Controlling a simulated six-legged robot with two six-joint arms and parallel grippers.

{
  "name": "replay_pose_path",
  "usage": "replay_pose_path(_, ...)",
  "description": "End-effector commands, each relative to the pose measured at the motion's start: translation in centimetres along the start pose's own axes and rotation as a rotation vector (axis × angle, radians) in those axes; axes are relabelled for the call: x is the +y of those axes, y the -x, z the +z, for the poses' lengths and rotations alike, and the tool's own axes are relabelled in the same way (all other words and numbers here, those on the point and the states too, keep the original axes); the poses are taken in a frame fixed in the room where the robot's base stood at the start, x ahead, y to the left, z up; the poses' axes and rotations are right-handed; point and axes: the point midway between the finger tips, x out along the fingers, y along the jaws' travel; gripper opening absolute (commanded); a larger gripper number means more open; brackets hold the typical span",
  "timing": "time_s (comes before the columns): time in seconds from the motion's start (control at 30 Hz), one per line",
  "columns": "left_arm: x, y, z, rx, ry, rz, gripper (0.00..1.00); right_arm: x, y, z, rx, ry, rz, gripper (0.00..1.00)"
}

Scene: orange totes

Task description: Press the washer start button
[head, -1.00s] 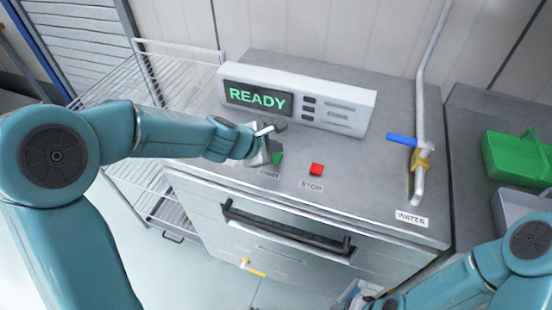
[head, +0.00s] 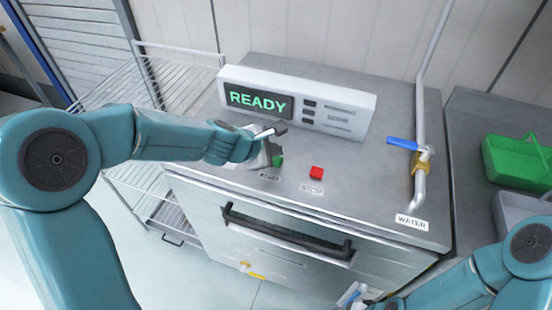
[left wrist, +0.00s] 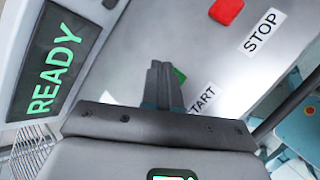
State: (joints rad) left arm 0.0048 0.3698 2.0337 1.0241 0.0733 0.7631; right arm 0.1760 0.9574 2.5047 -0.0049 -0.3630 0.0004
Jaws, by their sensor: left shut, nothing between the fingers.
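The washer (head: 372,185) has a steel top with a control panel whose display (head: 258,99) reads READY in green. The green start button (head: 278,160) is partly hidden behind my left gripper (head: 272,152); its label is below it. In the left wrist view, the shut fingers (left wrist: 162,75) cover most of the start button (left wrist: 180,76), and only a green edge shows beside them. I cannot tell whether the fingertips touch it. The red stop button (head: 316,172) is to the right; it also shows in the left wrist view (left wrist: 226,11). My right gripper's fingers are not clearly visible.
A blue-handled water valve (head: 402,142) and pipe stand at the washer's right. A green basket (head: 517,160) sits on the counter beyond. A wire rack (head: 150,95) is at the left. A dark door handle (head: 285,232) crosses the washer's front.

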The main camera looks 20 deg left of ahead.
Motion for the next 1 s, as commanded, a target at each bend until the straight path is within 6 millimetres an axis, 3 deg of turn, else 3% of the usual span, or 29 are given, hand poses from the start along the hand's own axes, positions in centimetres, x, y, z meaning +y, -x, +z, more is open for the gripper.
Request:
replay_pose_path(0.73,-0.01,-0.01,-0.01,0.0,0.0,0.0,0.0,0.01,-0.02,0.0,0.0,0.0,0.0,0.69)
replay_pose_path(1.0,-0.46,-0.64,-0.48,0.0,0.0,0.0,0.0,0.32,-0.88,-0.01,0.0,0.0,0.0,0.69)
